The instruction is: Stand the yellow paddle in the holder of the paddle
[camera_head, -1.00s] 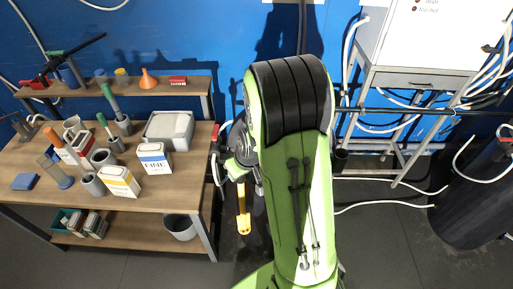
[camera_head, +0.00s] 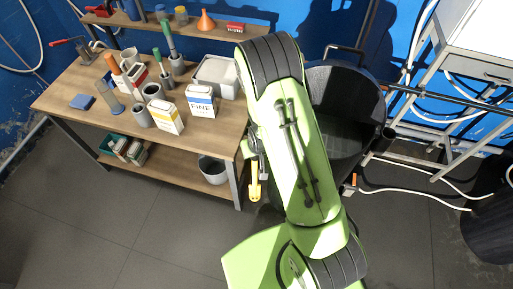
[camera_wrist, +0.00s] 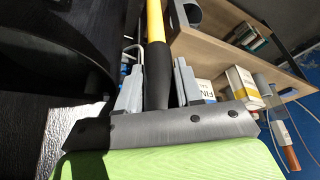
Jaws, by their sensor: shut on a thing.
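My gripper (camera_wrist: 159,84) is shut on the black grip of the yellow paddle (camera_wrist: 154,24), between its two grey fingers in the wrist view. The yellow shaft runs away toward the top of that view, and its far end is out of frame. In the head view the paddle (camera_head: 255,182) hangs down beside my arm, at the bench's right end, with its upper part hidden. A small dark cup (camera_head: 387,139) at the right side of a large black tub may be the holder of the paddle; I cannot tell for sure.
The black tub (camera_head: 338,128) stands behind and right of my arm; my arm hides part of it. The wooden bench (camera_head: 80,105) at left carries bottles, cartons and a grey tray (camera_head: 215,75). A metal frame with hoses (camera_head: 450,85) stands at right. Front-left floor is clear.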

